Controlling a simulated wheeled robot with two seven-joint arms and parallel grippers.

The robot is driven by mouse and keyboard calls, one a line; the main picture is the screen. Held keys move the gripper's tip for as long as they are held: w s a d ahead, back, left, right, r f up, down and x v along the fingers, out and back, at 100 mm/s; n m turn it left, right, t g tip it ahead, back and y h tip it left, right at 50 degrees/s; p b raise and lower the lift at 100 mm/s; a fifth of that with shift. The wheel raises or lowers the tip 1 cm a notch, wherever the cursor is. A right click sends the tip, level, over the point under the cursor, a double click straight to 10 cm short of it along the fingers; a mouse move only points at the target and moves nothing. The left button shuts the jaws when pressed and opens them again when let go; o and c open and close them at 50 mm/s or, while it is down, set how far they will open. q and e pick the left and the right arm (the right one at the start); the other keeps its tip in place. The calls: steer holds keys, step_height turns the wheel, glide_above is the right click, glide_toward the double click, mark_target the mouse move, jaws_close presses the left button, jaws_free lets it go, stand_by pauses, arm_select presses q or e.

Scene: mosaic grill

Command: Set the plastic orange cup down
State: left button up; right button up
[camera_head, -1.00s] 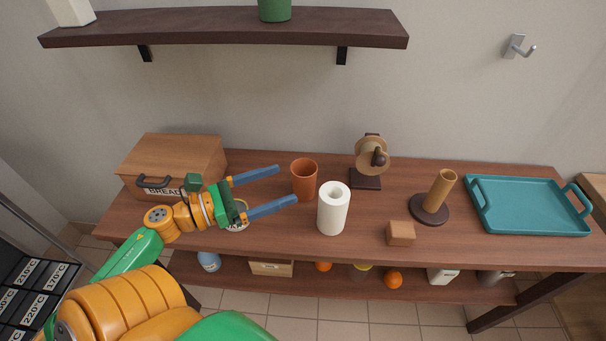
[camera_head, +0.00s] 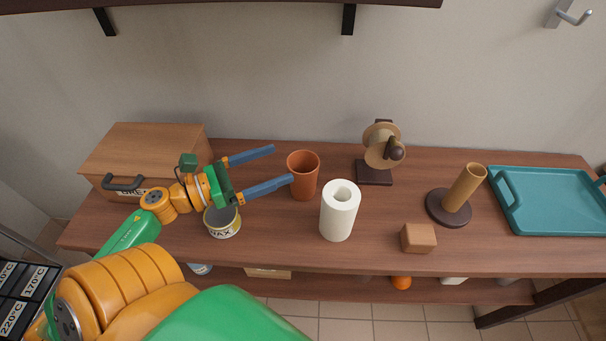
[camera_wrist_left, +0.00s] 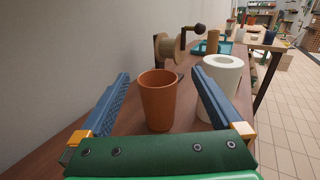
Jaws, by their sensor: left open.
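The plastic orange cup (camera_head: 303,176) stands upright on the wooden table, left of a white paper roll. My left gripper (camera_head: 283,166) is open, with its blue fingers pointing right toward the cup. In the left wrist view the cup (camera_wrist_left: 158,101) stands upright, ahead of the palm and between the lines of the two fingers (camera_wrist_left: 165,82). The fingers do not visibly grip it. The cup looks empty from above, though its bottom is hidden. My right gripper is in neither view.
The white roll (camera_head: 339,211) stands close to the cup's right. A bread box (camera_head: 150,155) and a wax tin (camera_head: 222,222) are on the left. A crank device (camera_head: 375,171), wooden block (camera_head: 418,238), tube holder (camera_head: 449,209) and teal tray (camera_head: 552,224) stand farther right.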

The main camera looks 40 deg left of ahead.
mark_target(289, 170)
arm_select(q)
steer(key=f+b, duration=0.2)
steer(key=f, duration=0.1)
steer(key=f+b, duration=0.1)
steer(key=f, duration=0.1)
steer(key=shift+w+a, duration=0.2)
steer(key=shift+w, duration=0.15)
steer(key=x, duration=0.2)
steer(key=p+x, duration=0.1)
steer(key=x, duration=0.1)
steer(key=r+p+x, duration=0.1)
steer(key=x, duration=0.1)
steer(key=shift+w+d, duration=0.15)
steer(key=shift+w, duration=0.1)
steer(key=shift+w+d+f, duration=0.15)
steer(key=shift+w, duration=0.1)
steer(key=shift+s, duration=0.1)
jaws_close()
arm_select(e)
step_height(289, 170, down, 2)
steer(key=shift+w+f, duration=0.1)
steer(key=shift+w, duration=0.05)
